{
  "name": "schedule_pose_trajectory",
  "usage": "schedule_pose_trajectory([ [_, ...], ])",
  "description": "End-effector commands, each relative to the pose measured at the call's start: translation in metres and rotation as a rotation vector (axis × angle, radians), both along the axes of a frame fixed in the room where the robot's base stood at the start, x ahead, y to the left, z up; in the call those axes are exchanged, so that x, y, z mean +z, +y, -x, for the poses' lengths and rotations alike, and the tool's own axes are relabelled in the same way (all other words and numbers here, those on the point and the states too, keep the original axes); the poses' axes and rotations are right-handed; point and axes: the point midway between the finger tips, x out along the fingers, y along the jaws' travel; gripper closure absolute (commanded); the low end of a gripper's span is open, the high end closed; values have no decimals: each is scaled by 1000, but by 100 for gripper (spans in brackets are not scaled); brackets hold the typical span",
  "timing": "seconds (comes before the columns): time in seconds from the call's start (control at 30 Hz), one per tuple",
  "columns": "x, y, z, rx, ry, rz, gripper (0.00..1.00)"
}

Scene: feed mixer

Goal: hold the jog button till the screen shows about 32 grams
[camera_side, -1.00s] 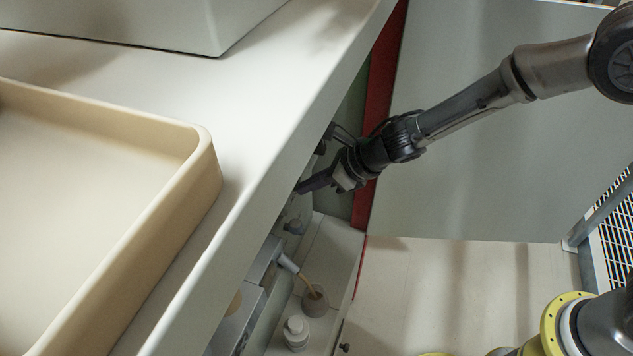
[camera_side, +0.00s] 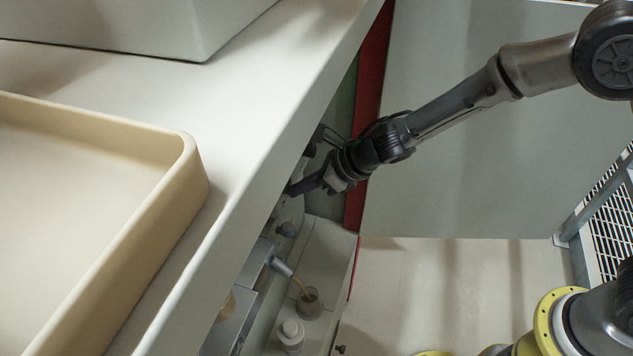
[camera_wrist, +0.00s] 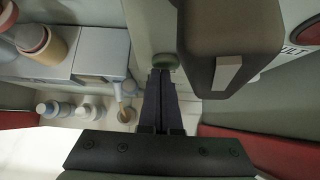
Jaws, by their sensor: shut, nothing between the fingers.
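My gripper (camera_wrist: 161,72) is shut and empty. In the wrist view its fingertips lie at a round green button (camera_wrist: 165,62) on the pale panel; they appear to touch it, but I cannot see how far it is pressed. In the side view my gripper (camera_side: 291,190) reaches the panel under the counter, its tips partly hidden by the edge. A grey spout (camera_side: 281,266) lets a thin tan stream (camera_side: 299,285) run into a small grey cup (camera_side: 309,303); the cup also shows in the wrist view (camera_wrist: 126,114). No screen reading is visible.
A dark housing (camera_wrist: 230,45) stands close beside my fingers in the wrist view. White bottles (camera_side: 291,334) stand near the cup. The white counter (camera_side: 250,95) with a beige tray (camera_side: 188,165) overhangs the panel. A knob (camera_side: 287,229) sits below my gripper.

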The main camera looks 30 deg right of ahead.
Motion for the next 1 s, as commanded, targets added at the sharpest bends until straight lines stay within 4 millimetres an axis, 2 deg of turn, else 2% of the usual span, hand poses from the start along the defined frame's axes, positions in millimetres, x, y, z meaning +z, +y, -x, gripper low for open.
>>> schedule_pose_trajectory([
  [0.03, 11, 8, -6, 8, -22, -24, 100],
  [0.13, 10, 3, -1, 7, -21, -23, 100],
  [0.43, 6, -31, 32, 0, -6, -6, 100],
  [0.73, 50, -63, 62, -1, -6, -3, 100],
  [1.0, 69, -77, 77, 0, -3, -1, 100],
])
